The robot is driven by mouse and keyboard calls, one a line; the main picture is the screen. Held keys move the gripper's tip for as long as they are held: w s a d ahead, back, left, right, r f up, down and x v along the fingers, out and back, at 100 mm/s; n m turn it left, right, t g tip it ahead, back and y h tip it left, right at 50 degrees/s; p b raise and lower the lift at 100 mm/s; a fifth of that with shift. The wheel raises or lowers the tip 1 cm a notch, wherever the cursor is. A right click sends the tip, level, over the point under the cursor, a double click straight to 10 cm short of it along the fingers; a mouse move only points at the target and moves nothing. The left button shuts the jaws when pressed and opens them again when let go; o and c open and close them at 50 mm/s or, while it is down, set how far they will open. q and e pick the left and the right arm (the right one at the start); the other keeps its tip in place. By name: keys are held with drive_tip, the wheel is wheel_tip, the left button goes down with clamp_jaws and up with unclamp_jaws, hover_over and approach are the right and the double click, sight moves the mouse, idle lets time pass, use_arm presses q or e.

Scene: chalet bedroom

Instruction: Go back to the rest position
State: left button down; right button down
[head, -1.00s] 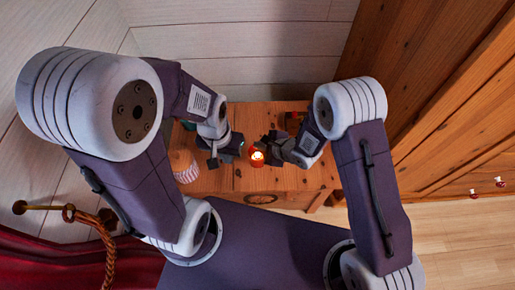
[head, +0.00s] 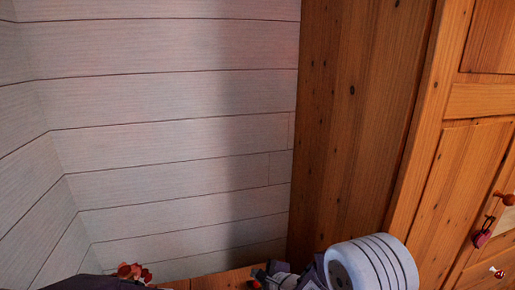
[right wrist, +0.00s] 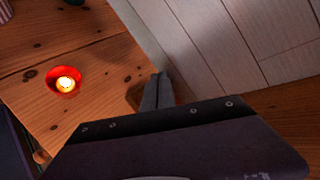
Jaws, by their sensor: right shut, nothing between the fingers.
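My right gripper (head: 262,274) shows only in part at the bottom edge of the head view, beside the pale rounded joint of my right arm. In the right wrist view, its dark fingers (right wrist: 157,91) are together with nothing between them. They are above the wooden tabletop (right wrist: 95,118), apart from the candle. My left gripper is out of view; a dark part of my left arm shows at the bottom left of the head view.
A lit candle in a red holder (right wrist: 65,81) stands on the tabletop. A white plank wall (head: 170,120) rises behind. A wooden wardrobe (head: 345,130) with a pink padlock (head: 482,238) stands at right.

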drive_tip(key=s+d+r+n+h, duration=0.1)
drive_tip(key=d+r+h, duration=0.1)
drive_tip(key=d, duration=0.5)
drive_tip(key=s+d+r+n+h, duration=0.1)
drive_tip(key=s+d+r+h, duration=0.1)
drive_tip(key=d, duration=0.5)
drive_tip(key=s+d+f+n+g+h, duration=0.1)
drive_tip(key=s+d+f+n+g, duration=0.15)
drive_tip(key=s+n, duration=0.3)
drive_tip(key=s+d+f+n+g, duration=0.1)
drive_tip(key=s+n+g, duration=0.25)
drive_tip(key=s, duration=0.35)
drive_tip(key=s+d+f+n+g+h, duration=0.1)
drive_tip(key=s+f+n+g, duration=0.1)
drive_tip(key=s+n, duration=0.4)
wheel_tip(320, 180, up, 19)
drive_tip(key=n+p, duration=0.1)
drive_tip(key=p, duration=1.8)
drive_tip(key=shift+s+r, duration=0.15)
drive_tip(key=shift+s, duration=0.3)
